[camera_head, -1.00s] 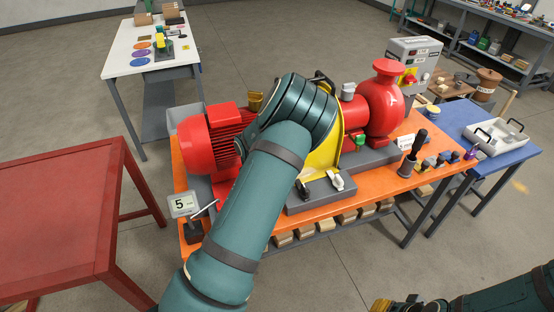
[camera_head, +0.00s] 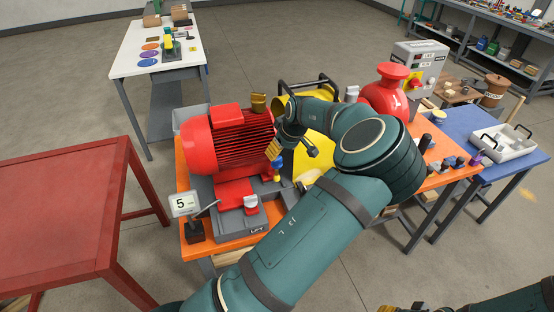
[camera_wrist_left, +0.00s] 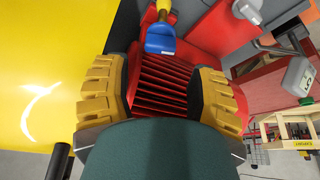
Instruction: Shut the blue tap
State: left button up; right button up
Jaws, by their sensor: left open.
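The blue tap (camera_head: 278,172) is a small blue handle on a yellow fitting, low at the right end of the red motor (camera_head: 228,140). In the left wrist view the blue tap (camera_wrist_left: 160,39) shows at the top centre, just beyond my fingertips and apart from them. My left gripper (camera_head: 274,147) is open and empty, close above the tap; its two yellow-padded fingers (camera_wrist_left: 158,85) stand apart with the motor's red fins behind. Part of it is hidden by its own wrist. My right gripper (camera_head: 398,308) barely shows at the bottom edge; its jaws are cut off.
The yellow guard (camera_head: 318,150) stands right beside my left gripper. The red pump (camera_head: 386,96) stands beyond my arm. A "5" sign (camera_head: 185,204) stands at the orange bench's front left corner. A red table (camera_head: 70,210) is at the left. My left arm hides the bench's front middle.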

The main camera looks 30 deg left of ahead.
aim_at(277, 159)
pick_arm(q)
jog(key=x, duration=0.6)
jog(key=shift+f, duration=0.25)
jog(key=c, duration=0.9)
